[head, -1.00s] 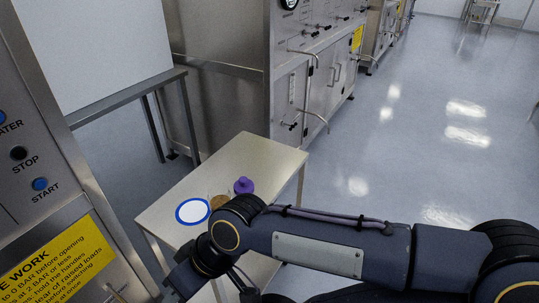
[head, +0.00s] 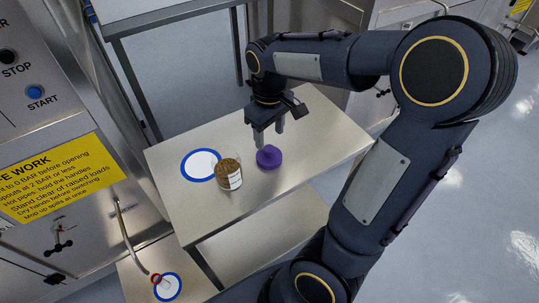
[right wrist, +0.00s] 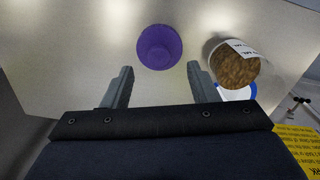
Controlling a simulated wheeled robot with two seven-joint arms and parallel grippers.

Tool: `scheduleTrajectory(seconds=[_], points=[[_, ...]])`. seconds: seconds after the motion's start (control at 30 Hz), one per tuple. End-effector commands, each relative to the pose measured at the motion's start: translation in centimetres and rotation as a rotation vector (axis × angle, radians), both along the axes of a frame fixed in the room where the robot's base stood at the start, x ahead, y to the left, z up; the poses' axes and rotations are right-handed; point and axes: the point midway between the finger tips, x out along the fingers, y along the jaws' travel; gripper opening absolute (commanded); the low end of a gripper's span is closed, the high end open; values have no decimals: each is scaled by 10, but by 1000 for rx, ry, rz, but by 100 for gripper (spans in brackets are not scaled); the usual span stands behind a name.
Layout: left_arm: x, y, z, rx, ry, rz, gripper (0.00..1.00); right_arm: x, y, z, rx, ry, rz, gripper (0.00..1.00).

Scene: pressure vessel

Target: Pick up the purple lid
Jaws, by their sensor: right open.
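The purple lid (head: 269,157) lies on the steel table (head: 310,150), just right of a jar. In the right wrist view the lid (right wrist: 159,47) is round and sits ahead of the fingertips, between their lines. My right gripper (head: 268,140) is open and empty, with its fingers pointing down close to the lid. In the right wrist view the open fingers (right wrist: 160,72) do not grip the lid. Whether a finger touches it, I cannot tell. My left gripper is out of view.
A glass jar with brown contents and a white label (head: 229,174) stands left of the lid. A blue-ringed white disc (head: 201,165) lies left of the jar. A panel with a yellow sign (head: 60,178) stands at left. The table's right part is clear.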

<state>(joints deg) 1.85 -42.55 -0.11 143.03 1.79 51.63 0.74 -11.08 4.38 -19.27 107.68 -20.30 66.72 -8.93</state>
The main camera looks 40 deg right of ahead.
Motion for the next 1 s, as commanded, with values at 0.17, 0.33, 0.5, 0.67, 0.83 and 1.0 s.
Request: scheduleTrajectory(seconds=[0.17,0.33,0.5,0.67,0.83,1.0], points=[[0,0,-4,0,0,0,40,1,0,-22,2,3,0,54],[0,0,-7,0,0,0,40,5,-1,-49,2,2,-1,54],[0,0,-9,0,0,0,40,5,-1,-63,3,-2,-2,54],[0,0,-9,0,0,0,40,5,-1,-64,3,-3,-2,54],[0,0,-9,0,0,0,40,5,-1,-64,3,-3,-2,42],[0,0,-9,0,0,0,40,5,-1,-64,3,-3,-2,20]])
